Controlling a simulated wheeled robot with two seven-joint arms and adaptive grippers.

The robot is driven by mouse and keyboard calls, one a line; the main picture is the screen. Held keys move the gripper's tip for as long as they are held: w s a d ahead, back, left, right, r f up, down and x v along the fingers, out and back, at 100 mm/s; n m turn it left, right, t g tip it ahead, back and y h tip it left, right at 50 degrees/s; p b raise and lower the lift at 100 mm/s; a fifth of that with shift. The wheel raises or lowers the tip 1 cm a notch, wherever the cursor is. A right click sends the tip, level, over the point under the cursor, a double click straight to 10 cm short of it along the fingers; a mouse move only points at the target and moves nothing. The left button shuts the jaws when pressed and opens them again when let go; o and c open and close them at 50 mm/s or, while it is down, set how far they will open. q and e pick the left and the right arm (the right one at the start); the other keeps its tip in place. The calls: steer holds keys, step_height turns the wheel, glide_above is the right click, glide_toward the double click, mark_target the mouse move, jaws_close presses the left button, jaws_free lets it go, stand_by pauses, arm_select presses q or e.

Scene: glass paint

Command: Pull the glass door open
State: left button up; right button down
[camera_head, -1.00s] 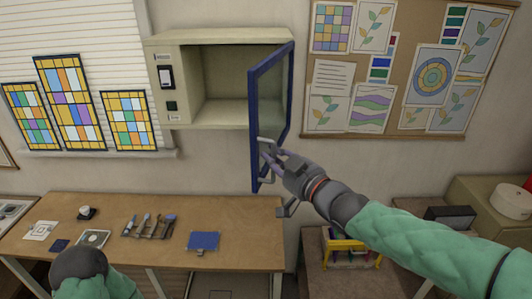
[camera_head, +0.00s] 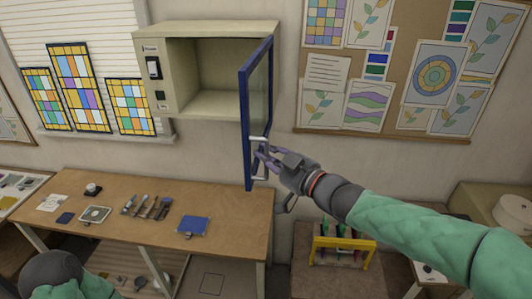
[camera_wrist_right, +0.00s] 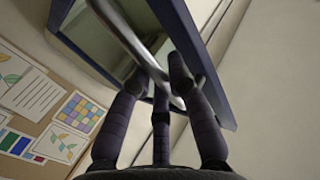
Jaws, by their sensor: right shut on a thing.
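The glass door (camera_head: 257,105) has a blue frame and stands swung wide open on the right side of the beige wall cabinet (camera_head: 187,113), whose inside is empty. The door's silver handle (camera_head: 259,145) is low on its face. My right gripper (camera_head: 263,157) is shut on this handle. In the right wrist view the fingers (camera_wrist_right: 163,80) close around the handle bar (camera_wrist_right: 135,45), next to the blue frame (camera_wrist_right: 215,85). Of my left arm, only a dark rounded part and green sleeve show at the bottom left; its gripper is out of sight.
A wooden workbench (camera_head: 225,226) below holds several tools (camera_head: 148,206), a blue pad (camera_head: 193,226) and small items. A yellow rack (camera_head: 343,241) stands low at the right. A cork board (camera_head: 300,120) with papers hangs right of the door.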

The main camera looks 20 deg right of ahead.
steer(key=c, duration=1.2)
jaws_free()
steer(key=shift+o, duration=0.2)
steer(key=v, duration=1.2)
